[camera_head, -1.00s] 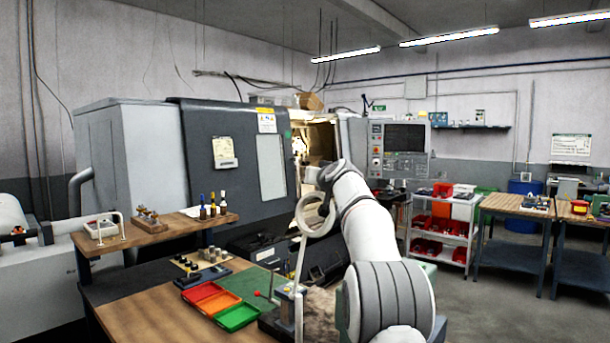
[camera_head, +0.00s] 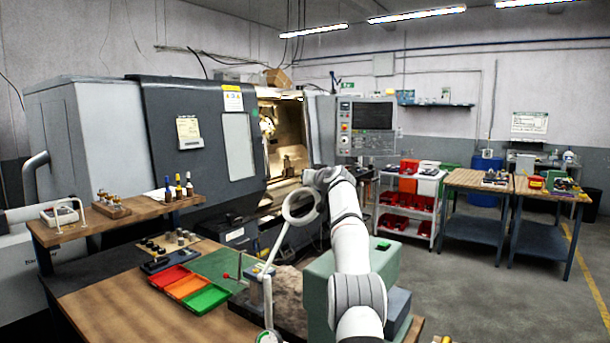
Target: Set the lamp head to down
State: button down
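The lamp is a white ring-shaped head (camera_head: 288,216) on a thin pale jointed arm (camera_head: 279,243) rising from the front of the wooden bench. The ring is raised above the bench and tilted, its open middle partly facing me. My white arm reaches forward just right of the lamp, and its wrist bends left behind the ring's upper right side. My gripper's fingers are hidden, so I cannot see their opening. I cannot tell whether my arm touches the ring.
The wooden bench (camera_head: 95,300) holds red, orange and green trays (camera_head: 207,301) and a small red-knobbed lever (camera_head: 227,276). A green box (camera_head: 318,284) stands beside my arm. The grey lathe (camera_head: 175,150) stands behind, its door open. Floor at right is clear.

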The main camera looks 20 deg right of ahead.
aim_at(319, 195)
jog(key=shift+w+f, duration=0.2)
jog(key=shift+f, duration=0.25)
jog(key=c, duration=1.5)
grip_release()
jog(key=shift+a, duration=0.1)
jog(key=shift+o, duration=1)
jog(key=shift+r, duration=0.15)
jog(key=shift+s+r, duration=0.1)
jog(key=shift+s+b, duration=0.45)
jog(key=shift+b, duration=0.5)
jog(key=s+b, duration=0.3)
jog(key=b, duration=0.1)
jog(key=s+b, duration=0.2)
jog(key=shift+s+r, duration=0.3)
jog(key=shift+s+r+b, duration=0.25)
jog(key=shift+s+b, duration=0.2)
jog(key=shift+s, duration=0.15)
